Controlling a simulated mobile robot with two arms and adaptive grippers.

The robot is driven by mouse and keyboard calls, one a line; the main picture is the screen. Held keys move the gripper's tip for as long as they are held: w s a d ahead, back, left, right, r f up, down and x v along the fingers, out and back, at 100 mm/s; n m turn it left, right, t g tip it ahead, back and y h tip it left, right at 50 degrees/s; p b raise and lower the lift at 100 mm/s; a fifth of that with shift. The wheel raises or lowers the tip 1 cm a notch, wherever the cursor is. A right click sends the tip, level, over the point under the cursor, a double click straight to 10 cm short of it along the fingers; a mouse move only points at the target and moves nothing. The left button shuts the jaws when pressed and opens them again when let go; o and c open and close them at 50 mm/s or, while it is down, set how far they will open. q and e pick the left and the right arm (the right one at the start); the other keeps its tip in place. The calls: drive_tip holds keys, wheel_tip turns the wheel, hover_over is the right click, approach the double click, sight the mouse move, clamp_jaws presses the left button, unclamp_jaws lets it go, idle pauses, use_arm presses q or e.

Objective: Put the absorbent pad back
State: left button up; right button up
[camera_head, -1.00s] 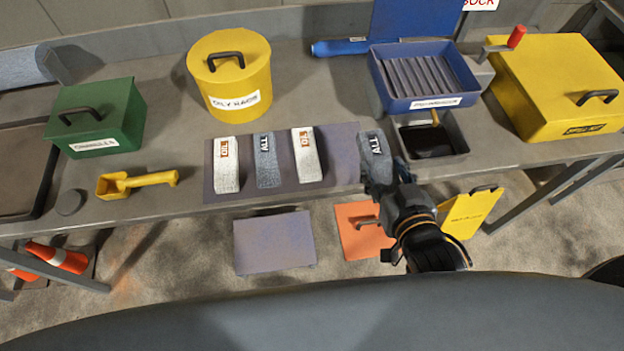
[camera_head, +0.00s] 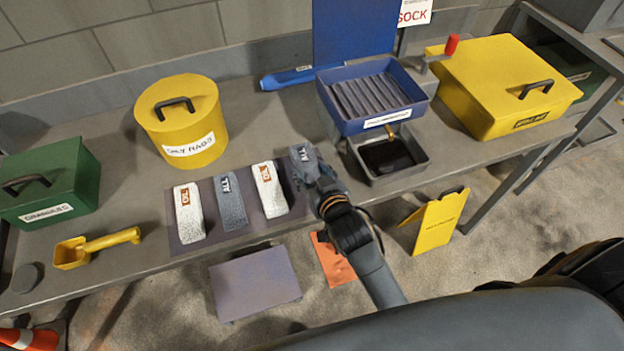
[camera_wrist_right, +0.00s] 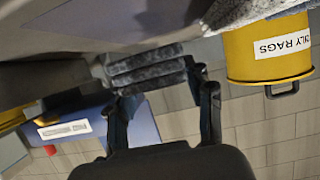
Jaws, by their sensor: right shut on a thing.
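My right gripper (camera_head: 314,182) is shut on a grey absorbent pad (camera_head: 304,162) marked ALL. It holds the pad over the right end of a dark mat (camera_head: 180,247); whether the pad touches the mat I cannot tell. On the mat stand a white pad (camera_head: 189,212), a grey pad marked ALL (camera_head: 230,202) and another white pad (camera_head: 269,190), side by side. In the right wrist view the held pad (camera_wrist_right: 146,68) shows as dark grey layers beyond the fingers. My left gripper is out of view.
A blue tray (camera_head: 372,98) and a dark drip pan (camera_head: 393,158) stand close right of the held pad. A yellow rags can (camera_head: 181,125) is behind the row. A yellow scoop (camera_head: 97,247) and green box (camera_head: 48,185) are left; a yellow case (camera_head: 500,85) is right.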

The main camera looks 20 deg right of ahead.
wheel_tip(320, 180, down, 2)
drive_tip(key=shift+f, duration=0.75)
drive_tip(key=o, duration=1.1)
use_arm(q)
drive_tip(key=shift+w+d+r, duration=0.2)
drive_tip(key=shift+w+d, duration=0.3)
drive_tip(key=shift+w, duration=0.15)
